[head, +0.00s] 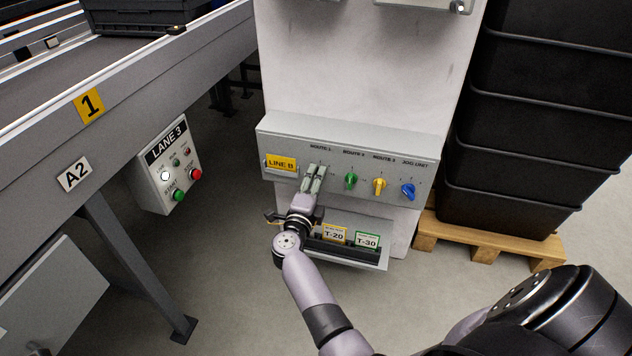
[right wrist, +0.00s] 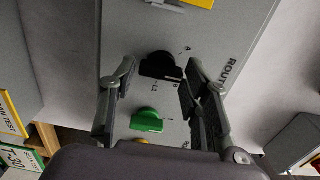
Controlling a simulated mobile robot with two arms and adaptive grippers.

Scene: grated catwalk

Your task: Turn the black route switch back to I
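The black route switch (right wrist: 158,65) is a dark rotary knob on the grey switch panel (right wrist: 125,35), under the ROUTE lettering. Small position marks sit beside it, but I cannot read for certain which one it points to. In the right wrist view the fingers of my right gripper (right wrist: 160,75) are spread apart, one on each side of the black knob. I see no clear contact with it. My left gripper is not in view.
Green (head: 351,180), yellow (head: 379,186) and blue (head: 408,191) knobs sit to the right on the panel. A shelf (head: 375,258) with T-20 and T-30 cards is below. The LANE 3 box (head: 168,165) is left; black crates (head: 515,180) are stacked right.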

